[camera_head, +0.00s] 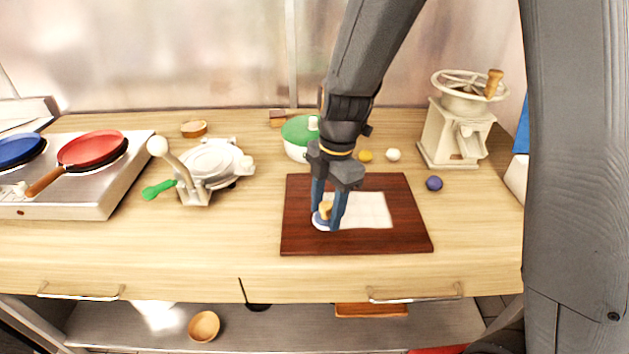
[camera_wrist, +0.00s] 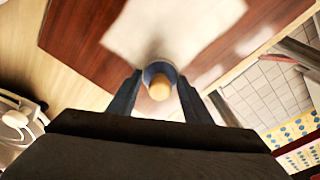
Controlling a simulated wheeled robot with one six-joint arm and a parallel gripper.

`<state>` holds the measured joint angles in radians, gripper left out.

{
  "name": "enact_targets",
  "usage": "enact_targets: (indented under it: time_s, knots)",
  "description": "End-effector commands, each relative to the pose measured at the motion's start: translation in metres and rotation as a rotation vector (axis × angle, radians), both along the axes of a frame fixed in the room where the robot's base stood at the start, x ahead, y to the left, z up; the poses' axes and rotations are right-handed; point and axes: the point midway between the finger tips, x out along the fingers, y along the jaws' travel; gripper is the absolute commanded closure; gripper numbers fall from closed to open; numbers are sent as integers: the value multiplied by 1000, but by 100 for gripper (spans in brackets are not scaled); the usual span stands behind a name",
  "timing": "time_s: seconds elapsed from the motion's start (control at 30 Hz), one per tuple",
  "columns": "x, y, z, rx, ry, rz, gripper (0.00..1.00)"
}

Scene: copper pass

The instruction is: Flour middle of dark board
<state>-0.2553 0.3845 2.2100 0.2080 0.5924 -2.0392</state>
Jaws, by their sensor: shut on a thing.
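The dark board (camera_head: 300,190) is a reddish-brown slab on the wooden counter. A whitish, roughly square patch (camera_head: 368,210) lies across its middle and right of middle; I cannot tell whether it is flour or a thin sheet. My gripper (camera_head: 326,216) is over the board's left part, pointing down, shut on a small blue-and-white thing with a tan knob (camera_head: 322,222). It is at the patch's left edge; whether it touches the board is unclear. In the wrist view the knobbed thing (camera_wrist: 160,82) sits between my fingers, with the white patch (camera_wrist: 172,25) beyond it.
A green-lidded white pot (camera_head: 298,140) stands behind the board. A yellow ball (camera_head: 365,156), a white ball (camera_head: 393,155) and a dark blue ball (camera_head: 434,183) lie near it. A grinder (camera_head: 460,125) stands right. A press (camera_head: 208,165) and a stove (camera_head: 80,180) stand left.

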Motion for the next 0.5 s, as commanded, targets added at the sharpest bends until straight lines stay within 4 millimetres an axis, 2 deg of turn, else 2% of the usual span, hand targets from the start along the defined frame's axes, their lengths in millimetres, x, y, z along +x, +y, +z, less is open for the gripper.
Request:
enact_targets:
  time_s: [0.27,0.37,0.5]
  knots:
    - [2,20,0,0,0,-11,76]
    - [3,18,20,1,-4,-15,76]
    - [2,17,31,1,-1,-16,76]
